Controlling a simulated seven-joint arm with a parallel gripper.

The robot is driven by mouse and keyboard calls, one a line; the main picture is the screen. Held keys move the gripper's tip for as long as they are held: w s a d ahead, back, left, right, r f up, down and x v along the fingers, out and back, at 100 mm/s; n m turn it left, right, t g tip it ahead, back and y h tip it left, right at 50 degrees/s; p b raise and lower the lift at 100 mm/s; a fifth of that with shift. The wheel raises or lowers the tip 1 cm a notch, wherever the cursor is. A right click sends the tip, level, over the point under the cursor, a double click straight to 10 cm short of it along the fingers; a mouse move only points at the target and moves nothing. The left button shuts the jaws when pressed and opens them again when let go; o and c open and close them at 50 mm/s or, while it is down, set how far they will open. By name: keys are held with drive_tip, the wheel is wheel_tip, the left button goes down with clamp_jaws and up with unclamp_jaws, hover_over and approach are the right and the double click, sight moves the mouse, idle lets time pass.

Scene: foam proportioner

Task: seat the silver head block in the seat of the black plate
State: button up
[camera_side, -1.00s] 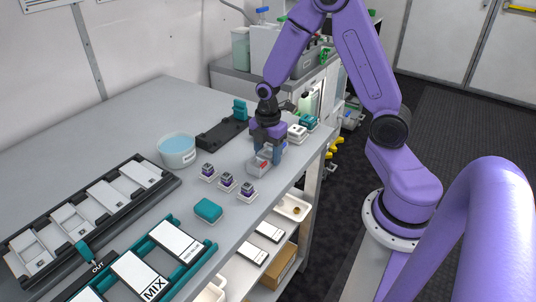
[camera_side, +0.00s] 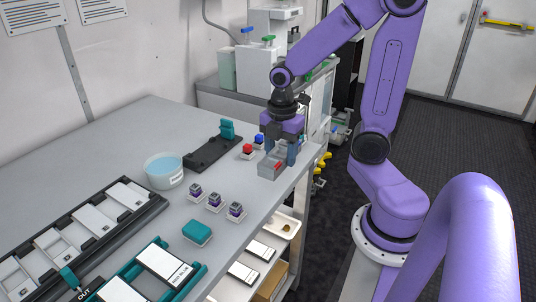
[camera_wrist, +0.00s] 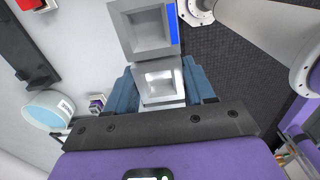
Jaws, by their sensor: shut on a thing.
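The silver head block (camera_side: 271,166) is a grey box with a red mark on its side in the side view. I cannot tell how high the block is above the bench. The black plate (camera_side: 203,158) lies farther back to the left, apart from the block, with a teal upright at its far end. In the wrist view the plate (camera_wrist: 33,62) is partly cut off.
A bowl of blue liquid (camera_side: 164,171) stands left of the gripper. Several small purple-and-white parts (camera_side: 214,201) and a teal block (camera_side: 197,231) lie in front. Trays fill the front left.

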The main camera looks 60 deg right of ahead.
drive_tip(key=s+r, duration=0.2)
drive_tip(key=s, duration=0.3)
hover_over(209, 151)
drive_tip(key=f, duration=0.5)
drive_tip(key=shift+s+a+f, duration=0.2)
drive_tip(key=shift+f, duration=0.1)
drive_tip(key=shift+w+d+f, duration=0.1)
drive_tip(key=shift+w+f, duration=0.05)
drive_tip(key=shift+f, duration=2.15)
drive_tip(key=shift+f, duration=0.25)
drive_tip(key=shift+f, duration=0.35)
